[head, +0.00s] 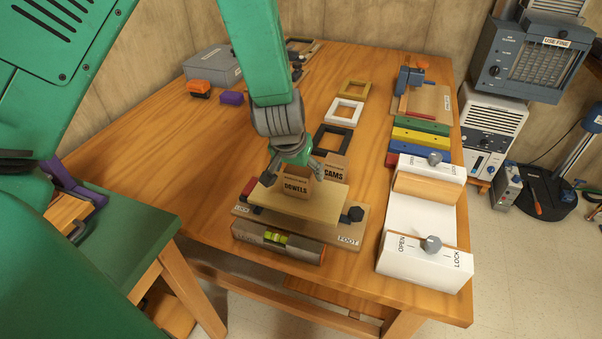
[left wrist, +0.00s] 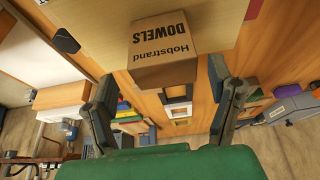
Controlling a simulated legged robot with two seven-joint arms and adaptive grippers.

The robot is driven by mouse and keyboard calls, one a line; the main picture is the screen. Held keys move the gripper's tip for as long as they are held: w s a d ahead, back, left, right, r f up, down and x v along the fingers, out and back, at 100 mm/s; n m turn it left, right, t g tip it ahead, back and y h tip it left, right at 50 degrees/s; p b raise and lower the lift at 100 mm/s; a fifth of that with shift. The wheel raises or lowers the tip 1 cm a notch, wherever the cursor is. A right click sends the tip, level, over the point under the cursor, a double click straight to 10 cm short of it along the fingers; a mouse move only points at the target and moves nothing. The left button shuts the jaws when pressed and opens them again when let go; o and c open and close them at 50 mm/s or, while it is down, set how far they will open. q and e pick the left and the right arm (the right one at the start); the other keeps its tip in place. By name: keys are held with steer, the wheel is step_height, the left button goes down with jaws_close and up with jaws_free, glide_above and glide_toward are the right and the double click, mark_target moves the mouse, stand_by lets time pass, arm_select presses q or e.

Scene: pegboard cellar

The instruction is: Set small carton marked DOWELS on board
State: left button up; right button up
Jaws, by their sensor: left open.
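The small carton marked DOWELS (head: 297,188) is a brown box standing on the pale wooden board (head: 325,208). In the left wrist view the carton (left wrist: 165,50) shows its printed face upside down, with the board (left wrist: 95,35) under it. My left gripper (head: 295,172) is above and just behind the carton in the head view. Its fingers are open, spread wider than the carton, with no visible grip on it. My right gripper is not in view.
A carton marked CAMS (head: 336,163) stands close behind. A spirit level (head: 277,241) lies in front of the board. A white fixture with knobs (head: 422,215) is to the right. Square frames (head: 344,111) and coloured bars (head: 420,140) lie farther back. The table's left side is mostly clear.

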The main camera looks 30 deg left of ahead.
arm_select(q)
steer(key=a+p+v, duration=0.1)
steer(key=v, duration=0.7)
steer(key=s+f, duration=0.4)
steer(key=f, duration=0.1)
steer(key=s+f+m+g, duration=0.1)
steer(key=s+f, duration=0.3)
steer(key=f, duration=0.1)
steer(key=s+f+m+g, duration=0.1)
steer(key=s+f, duration=0.3)
steer(key=shift+d+f+y, duration=0.1)
steer(key=shift+f+y, duration=0.2)
steer(key=shift+f, duration=0.1)
steer(key=s+d+f, duration=0.1)
steer(key=s+f, duration=0.3)
steer(key=s, duration=0.3)
steer(key=s+d+f+m+g+h, duration=0.1)
steer(key=s+d+f, duration=0.1)
steer(key=s, duration=0.5)
steer(key=shift+f+g+h, duration=0.3)
steer(key=shift+f, duration=0.55)
